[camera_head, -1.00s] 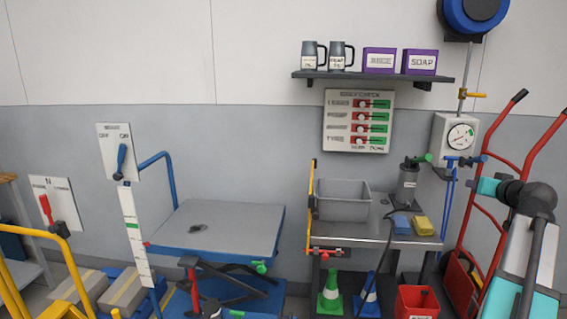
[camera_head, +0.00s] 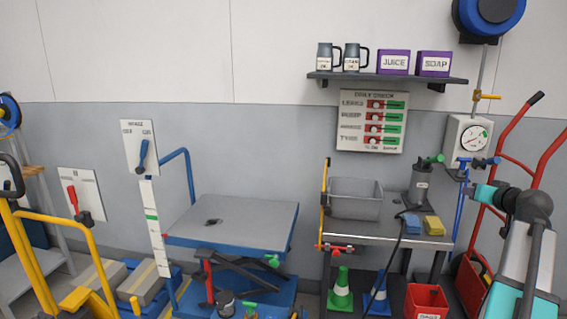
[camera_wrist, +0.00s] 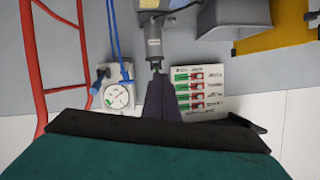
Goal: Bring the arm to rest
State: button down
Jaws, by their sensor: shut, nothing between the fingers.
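My arm (camera_head: 522,250) stands at the right edge of the head view, with a dark joint at its top and a teal section pointing left. The gripper's fingers cannot be made out in that view. In the wrist view my gripper (camera_wrist: 158,76) shows as a dark pair of fingers, closed together with nothing between them. The wrist picture is upside down. The fingertips overlap the grey bottle (camera_wrist: 153,42) in the picture; I cannot tell whether they touch it.
A gauge box (camera_head: 467,140) and red hand truck (camera_head: 511,155) are near my arm. A cart (camera_head: 345,232) carries a grey bin (camera_head: 354,202) and sponges. A shelf (camera_head: 390,78) hangs above. A lift table (camera_head: 240,220) stands left.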

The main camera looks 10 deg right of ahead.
jog(key=w+a+f+n+g+y+p, duration=0.1)
jog(key=w+a+f+y, duration=0.1)
jog(key=w+a+f, duration=0.35)
jog(key=w+a+f+g+y, duration=0.1)
jog(key=w+a+f, duration=0.2)
jog(key=a+f, duration=0.55)
jog(key=w+a+f+n+g+y+p, duration=0.1)
jog(key=w+a+f+y, duration=0.1)
jog(key=w+a+f, duration=0.35)
jog(key=s+a+f+n+g+y+p, duration=0.1)
jog(key=s+a+f+g, duration=0.15)
jog(key=a+f, duration=0.9)
jog(key=s+a+f+n+g+y+p, duration=0.1)
jog(key=s+a+f+g, duration=0.15)
jog(key=a+f, duration=0.85)
jog(key=s+a+f+n+g+p, duration=0.1)
jog(key=s+a+f+g, duration=0.2)
jog(key=s+a+f, duration=0.65)
jog(key=s+a+f+n+g, duration=0.25)
jog(key=s+a+f, duration=0.45)
jog(key=s+f, duration=0.4)
jog(key=s+d+f+m+g+h, duration=0.1)
jog(key=s+g, duration=0.1)
jog(key=s, duration=0.9)
jog(key=s+d+f+m+g+h, duration=0.1)
jog(key=s+f+g+h, duration=0.1)
jog(key=s, duration=0.9)
jog(key=shift+s+d+f+g+p, duration=0.15)
jog(key=shift+s+d+g+p, duration=0.2)
jog(key=shift+g, duration=0.5)
